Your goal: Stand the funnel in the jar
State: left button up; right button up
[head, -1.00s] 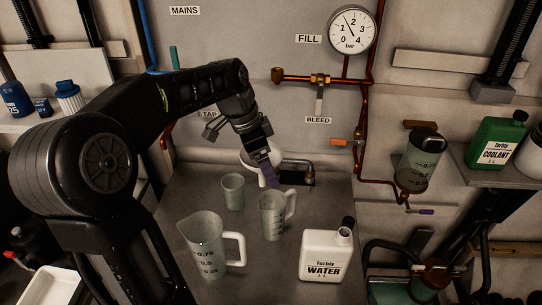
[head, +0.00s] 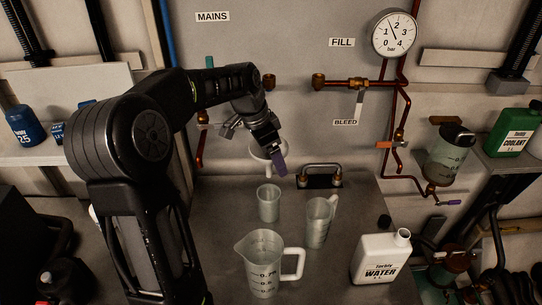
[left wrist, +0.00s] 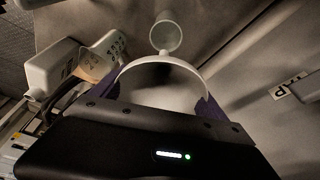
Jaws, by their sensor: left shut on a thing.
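A white funnel (head: 258,158) is held in my left gripper (head: 276,162), whose purple fingers are shut on its rim. Its spout points down above and behind the small clear jar (head: 268,204) in the head view. The jar stands upright on the grey bench and nothing shows in it. In the left wrist view the funnel's wide mouth (left wrist: 160,88) fills the space between the fingers, and the jar (left wrist: 166,36) shows beyond its rim. The funnel and jar appear apart. My right gripper is in neither view.
A tall narrow jug (head: 318,224) and a wider measuring jug (head: 262,268) stand close to the jar. A white water bottle (head: 381,260) is at the bench's right. A metal pipe loop (head: 321,170) rises at the back. Copper pipework (head: 360,84) runs along the wall.

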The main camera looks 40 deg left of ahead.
aim_at(271, 173)
pick_arm(q)
jog(key=shift+a, duration=0.15)
jog(key=shift+f+b, duration=2.75)
jog(key=shift+f, duration=0.5)
jog(key=shift+f+b, duration=0.2)
jog(key=shift+b, duration=0.1)
jog(key=shift+f+b, duration=2.45)
jog(key=shift+f, duration=0.7)
jog(key=shift+f, duration=0.2)
